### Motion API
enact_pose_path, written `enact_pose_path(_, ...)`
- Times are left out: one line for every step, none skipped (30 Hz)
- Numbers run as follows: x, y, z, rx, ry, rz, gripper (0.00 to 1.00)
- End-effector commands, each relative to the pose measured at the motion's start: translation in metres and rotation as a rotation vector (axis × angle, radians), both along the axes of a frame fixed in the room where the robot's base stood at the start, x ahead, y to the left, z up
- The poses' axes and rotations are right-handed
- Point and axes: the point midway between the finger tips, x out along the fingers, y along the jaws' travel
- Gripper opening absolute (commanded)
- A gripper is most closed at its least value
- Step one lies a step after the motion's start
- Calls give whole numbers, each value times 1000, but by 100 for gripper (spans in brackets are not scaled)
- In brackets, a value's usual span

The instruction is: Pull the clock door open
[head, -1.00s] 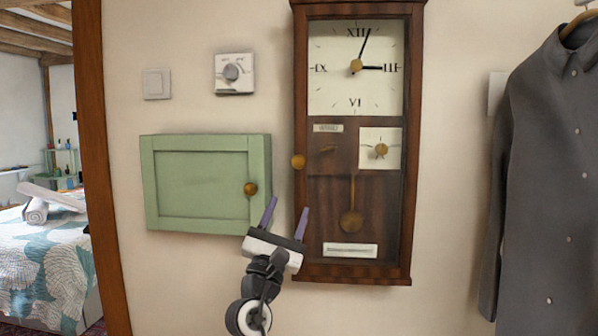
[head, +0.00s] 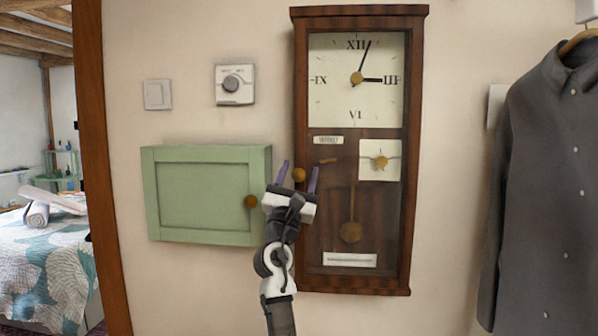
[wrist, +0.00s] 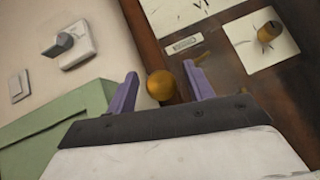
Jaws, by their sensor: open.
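The wall clock (head: 300,235) is a tall dark wooden case with a glazed door (head: 334,222). Its dial (head: 333,98) and pendulum (head: 350,231) show behind the front. A round brass knob (head: 299,175) sits on the door's left edge; it also shows in the wrist view (wrist: 161,85). My gripper (head: 300,178) is open, with its two purple fingers on either side of the knob in both views. In the wrist view a gap shows between the knob and each finger. I cannot tell how far the knob reaches in between them. The door looks closed.
A green wall cabinet (head: 205,196) with its own brass knob (head: 250,201) is close on the left. A dial thermostat (head: 234,85) and a switch (head: 157,94) are above it. A grey shirt (head: 548,190) hangs at the right.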

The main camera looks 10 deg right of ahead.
Motion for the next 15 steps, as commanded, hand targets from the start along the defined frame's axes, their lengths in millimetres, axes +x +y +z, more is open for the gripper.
enact_pose_path(1,0,2,0,-1,0,52)
enact_pose_path(1,-1,2,0,-1,0,52)
enact_pose_path(1,-1,2,0,-1,0,52)
enact_pose_path(1,-1,2,0,-1,0,52)
enact_pose_path(1,-1,2,0,-1,0,52)
enact_pose_path(1,-1,2,0,-1,0,52)
enact_pose_path(1,-1,2,0,-1,0,52)
enact_pose_path(1,-1,2,0,-1,0,52)
enact_pose_path(1,-1,2,0,-1,0,51)
enact_pose_path(1,-1,2,0,-1,0,47)
enact_pose_path(1,-1,2,0,-1,0,43)
enact_pose_path(1,-1,2,0,-1,0,38)
enact_pose_path(1,-1,2,0,-1,0,34)
enact_pose_path(1,-1,2,0,-1,0,30)
enact_pose_path(1,-1,2,0,-1,0,25)
